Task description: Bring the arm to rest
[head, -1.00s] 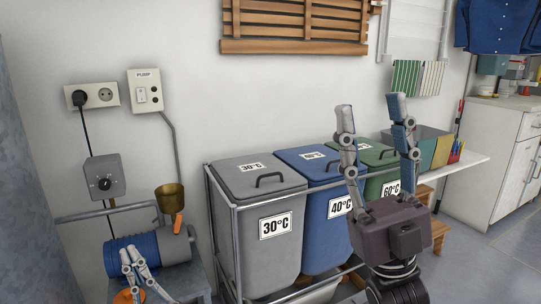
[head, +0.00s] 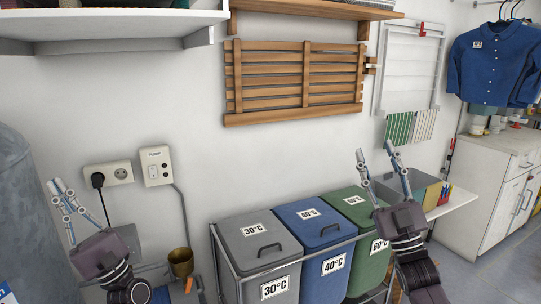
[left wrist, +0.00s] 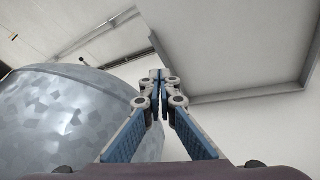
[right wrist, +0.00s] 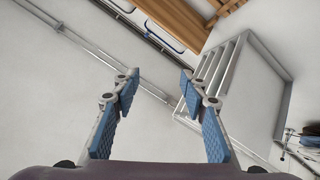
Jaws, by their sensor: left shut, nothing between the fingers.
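My left gripper (head: 61,188) is raised at the left of the head view, in front of the wall and left of the sockets. Its fingertips meet in the left wrist view (left wrist: 160,76), and nothing is between them. My right gripper (head: 376,152) points up at the right of the head view, in front of the green bin and the wall below the drying rack. Its fingers stand apart and empty in the right wrist view (right wrist: 158,78).
A grey bin (head: 255,250), a blue bin (head: 335,265) and a green bin (head: 372,270) stand in a metal frame. A wall shelf (head: 110,28) hangs at upper left. A grey tank (head: 20,210) stands at far left. A pump switch (head: 156,166) is on the wall.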

